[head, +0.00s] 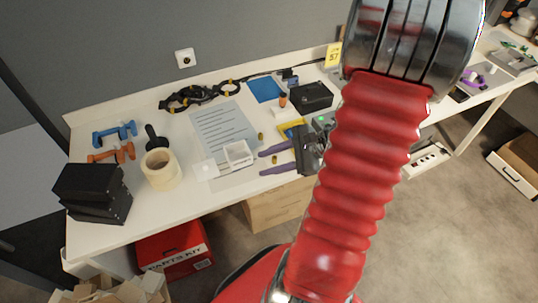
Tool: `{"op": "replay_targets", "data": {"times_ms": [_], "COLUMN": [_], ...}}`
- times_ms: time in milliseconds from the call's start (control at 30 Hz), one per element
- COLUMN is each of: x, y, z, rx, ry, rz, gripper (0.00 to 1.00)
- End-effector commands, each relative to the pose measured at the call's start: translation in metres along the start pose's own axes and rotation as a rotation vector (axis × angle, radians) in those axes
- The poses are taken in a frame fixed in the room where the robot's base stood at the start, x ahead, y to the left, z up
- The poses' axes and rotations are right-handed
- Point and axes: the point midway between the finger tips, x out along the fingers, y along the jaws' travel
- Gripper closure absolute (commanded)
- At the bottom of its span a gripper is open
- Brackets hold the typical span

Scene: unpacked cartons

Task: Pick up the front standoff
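Two small brass standoffs show in the head view. The front standoff (275,160) is on the white table, to the right of the small white box. The other standoff (261,136) is farther back, beside the printed sheet. My gripper (262,162) reaches in from the right, with its two purple fingers apart and pointing left. In the picture the front standoff appears between the fingers, with a gap showing on both sides. I cannot tell how high the fingers are above the table.
A white open box (238,154) is just left of my fingertips. A printed sheet (222,124), a tape roll (160,169), black boxes (92,192), and orange (111,153) and blue clamps (115,133) are to the left. A black box (312,96) is behind my gripper.

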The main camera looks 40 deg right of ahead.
Motion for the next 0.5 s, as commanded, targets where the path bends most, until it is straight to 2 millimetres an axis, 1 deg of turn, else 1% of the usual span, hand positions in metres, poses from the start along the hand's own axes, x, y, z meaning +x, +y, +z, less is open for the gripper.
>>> {"op": "replay_targets", "data": {"times_ms": [33, 167, 200, 300, 400, 500], "x": [-0.005, -0.018, -0.023, -0.036, -0.046, -0.052], "y": [-0.003, -0.01, -0.012, -0.015, -0.015, -0.014], "z": [-0.015, -0.051, -0.063, -0.091, -0.114, -0.128], "rx": [0.073, 0.244, 0.295, 0.414, 0.505, 0.56], "ry": [-0.015, -0.053, -0.065, -0.093, -0.114, -0.127], "rz": [-0.047, -0.175, -0.216, -0.315, -0.393, -0.443], "gripper": [0.64, 0.64, 0.64, 0.64, 0.64, 0.64]}}
